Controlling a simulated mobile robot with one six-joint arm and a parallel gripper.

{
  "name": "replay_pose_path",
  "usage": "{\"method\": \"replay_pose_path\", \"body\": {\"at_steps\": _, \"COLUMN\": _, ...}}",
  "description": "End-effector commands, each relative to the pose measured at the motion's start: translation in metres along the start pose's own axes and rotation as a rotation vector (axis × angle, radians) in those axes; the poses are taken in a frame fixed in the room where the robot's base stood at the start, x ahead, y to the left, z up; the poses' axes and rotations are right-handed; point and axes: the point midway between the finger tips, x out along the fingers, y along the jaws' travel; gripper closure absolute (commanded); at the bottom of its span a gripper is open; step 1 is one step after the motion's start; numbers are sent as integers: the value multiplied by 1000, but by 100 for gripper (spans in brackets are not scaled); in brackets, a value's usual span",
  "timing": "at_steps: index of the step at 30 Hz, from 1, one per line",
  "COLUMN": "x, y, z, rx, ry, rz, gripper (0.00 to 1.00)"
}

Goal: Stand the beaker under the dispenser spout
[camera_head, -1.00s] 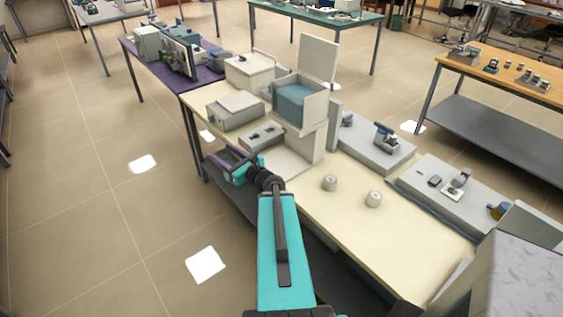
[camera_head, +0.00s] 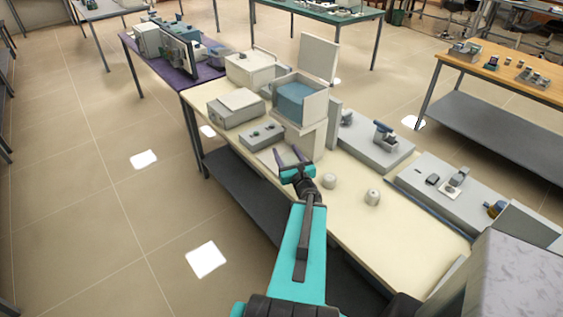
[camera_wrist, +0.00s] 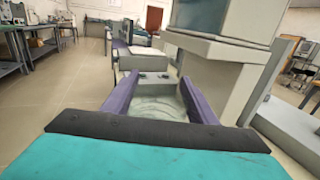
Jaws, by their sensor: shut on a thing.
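My gripper (camera_head: 289,157) is over the near edge of the cream bench, in front of the dispenser. In the wrist view its two purple fingers (camera_wrist: 158,82) are apart with a clear glass beaker (camera_wrist: 158,106) between them; the gripper is shut on it. The beaker's outline is faint, and I cannot tell whether its bottom touches anything. The dispenser (camera_head: 306,143) is a pale stand with an open-lidded, blue-fronted box on top. In the wrist view its column (camera_wrist: 212,92) rises just right of the beaker, under an overhanging top. I cannot make out the spout.
A small grey box with knobs (camera_head: 262,135) stands left of the dispenser and a grey instrument (camera_head: 236,108) behind that. The bench's front right part (camera_head: 385,228) is clear.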

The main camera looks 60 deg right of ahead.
Motion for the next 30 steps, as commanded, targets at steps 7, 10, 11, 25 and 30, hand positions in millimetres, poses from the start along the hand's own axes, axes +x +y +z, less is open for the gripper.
{"method": "replay_pose_path", "body": {"at_steps": 7, "x": 3, "y": -1, "z": -2, "rx": -1, "ry": -1, "rz": 1, "gripper": 80}}
{"method": "replay_pose_path", "body": {"at_steps": 10, "x": 8, "y": -2, "z": -4, "rx": -1, "ry": -1, "rz": 1, "gripper": 80}}
{"method": "replay_pose_path", "body": {"at_steps": 11, "x": 9, "y": -2, "z": -4, "rx": -1, "ry": -1, "rz": 1, "gripper": 80}}
{"method": "replay_pose_path", "body": {"at_steps": 25, "x": 30, "y": -7, "z": -7, "rx": 0, "ry": -1, "rz": 4, "gripper": 80}}
{"method": "replay_pose_path", "body": {"at_steps": 30, "x": 34, "y": -8, "z": -8, "rx": 0, "ry": 0, "rz": 7, "gripper": 80}}
